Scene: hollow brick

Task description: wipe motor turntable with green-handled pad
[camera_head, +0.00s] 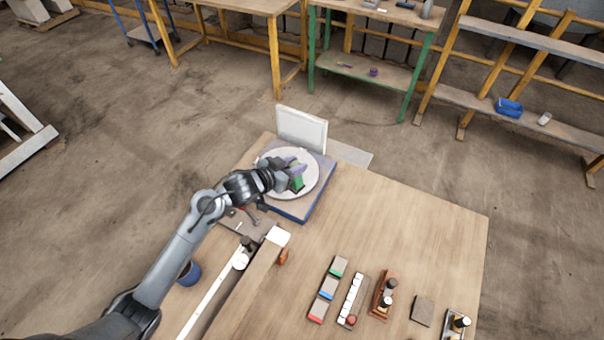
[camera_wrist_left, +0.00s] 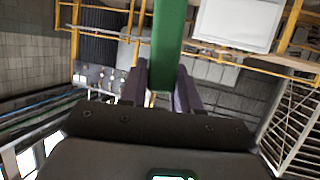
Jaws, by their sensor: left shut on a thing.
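The motor turntable is a round, pale grey disc (camera_head: 312,173) on a square, blue-edged base (camera_head: 302,214) at the table's far left corner. My left gripper (camera_head: 293,172) is over the disc in the head view. It is shut on the green-handled pad (camera_head: 298,184), of which only a green part shows there. In the left wrist view the green handle (camera_wrist_left: 168,45) stands between the two purplish fingers of my left gripper (camera_wrist_left: 160,88). The pad's wiping face is hidden, so I cannot tell whether it touches the disc. My right gripper is not in view.
A white upright panel (camera_head: 302,130) stands behind the turntable. A long rail with a wooden beam (camera_head: 245,290) lies front left. Colour-ended blocks (camera_head: 328,289), a white-topped strip (camera_head: 352,300), a wooden rack (camera_head: 381,296) and a grey square (camera_head: 422,311) sit front right. The table's right middle is clear.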

